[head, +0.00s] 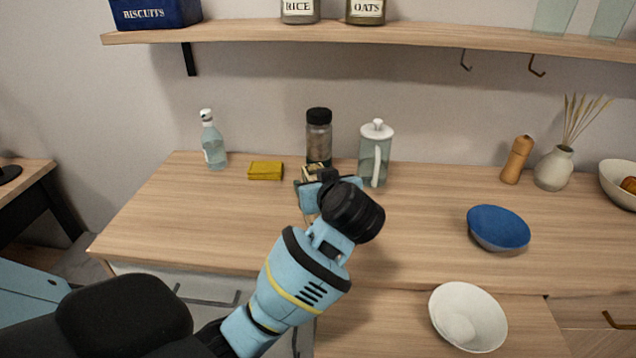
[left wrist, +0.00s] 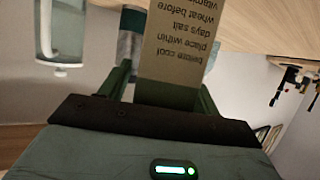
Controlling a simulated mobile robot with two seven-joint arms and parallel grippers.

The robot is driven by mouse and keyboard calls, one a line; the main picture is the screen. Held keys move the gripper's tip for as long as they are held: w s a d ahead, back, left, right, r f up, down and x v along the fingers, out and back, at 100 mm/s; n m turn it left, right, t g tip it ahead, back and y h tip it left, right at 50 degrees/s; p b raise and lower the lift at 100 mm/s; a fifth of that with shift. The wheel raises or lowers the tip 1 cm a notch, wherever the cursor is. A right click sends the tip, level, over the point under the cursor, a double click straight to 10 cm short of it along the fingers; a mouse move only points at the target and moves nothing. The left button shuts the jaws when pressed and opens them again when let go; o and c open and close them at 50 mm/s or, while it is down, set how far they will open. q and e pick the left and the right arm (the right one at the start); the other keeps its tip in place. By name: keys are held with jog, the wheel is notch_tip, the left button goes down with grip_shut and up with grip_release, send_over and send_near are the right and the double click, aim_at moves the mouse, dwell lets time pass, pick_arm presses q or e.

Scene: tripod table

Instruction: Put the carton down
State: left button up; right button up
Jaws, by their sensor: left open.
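The carton is mostly hidden behind my left gripper in the head view, where only a small pale bit (head: 312,172) shows. In the left wrist view, the beige carton (left wrist: 178,45) with dark printed text stands between my fingers. The text reads upside down there, as does the room. My left gripper (head: 318,186) is open, with one finger on each side of the carton in the left wrist view (left wrist: 165,88). The carton's base is out of frame, so its contact with the wooden table (head: 220,215) cannot be seen directly. My right gripper is not in view.
A dark-lidded jar (head: 319,135) and a glass jug (head: 375,155) stand just behind the gripper. A yellow packet (head: 266,171) and a bottle (head: 212,142) are to the left. A blue bowl (head: 497,226) and white bowl (head: 480,300) are to the right. The table's left front is clear.

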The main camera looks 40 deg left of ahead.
pick_arm(q)
jog(key=p+v, duration=0.1)
jog(key=v, duration=1.1)
jog(key=shift+r, duration=0.2)
